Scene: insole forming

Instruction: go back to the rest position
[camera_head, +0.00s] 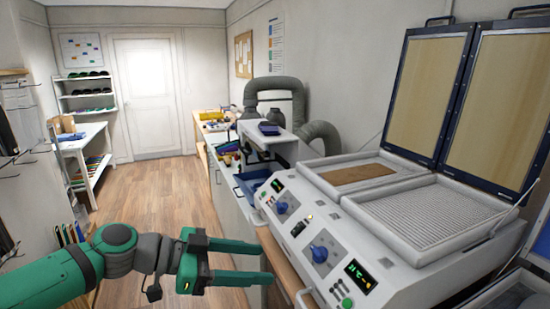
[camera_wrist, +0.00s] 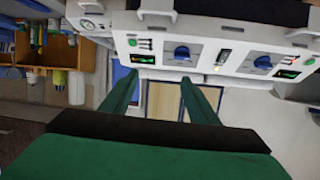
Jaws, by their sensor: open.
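My gripper (camera_head: 262,261) is green and reaches in from the lower left in the head view. Its two fingers are apart with nothing between them. It is held in front of the white forming machine (camera_head: 295,235), close to the machine's front edge. In the wrist view my gripper (camera_wrist: 168,95) is also open and empty. The machine's control panel (camera_wrist: 205,55) with blue knobs is ahead of the fingertips there.
The machine's two lids (camera_head: 425,90) stand open. A brown sheet (camera_head: 357,174) lies on the left bed; the right bed (camera_head: 430,213) is bare. A workbench with a blue bin (camera_head: 252,181) runs beyond. The wooden floor (camera_head: 165,190) is clear toward the white door (camera_head: 145,97).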

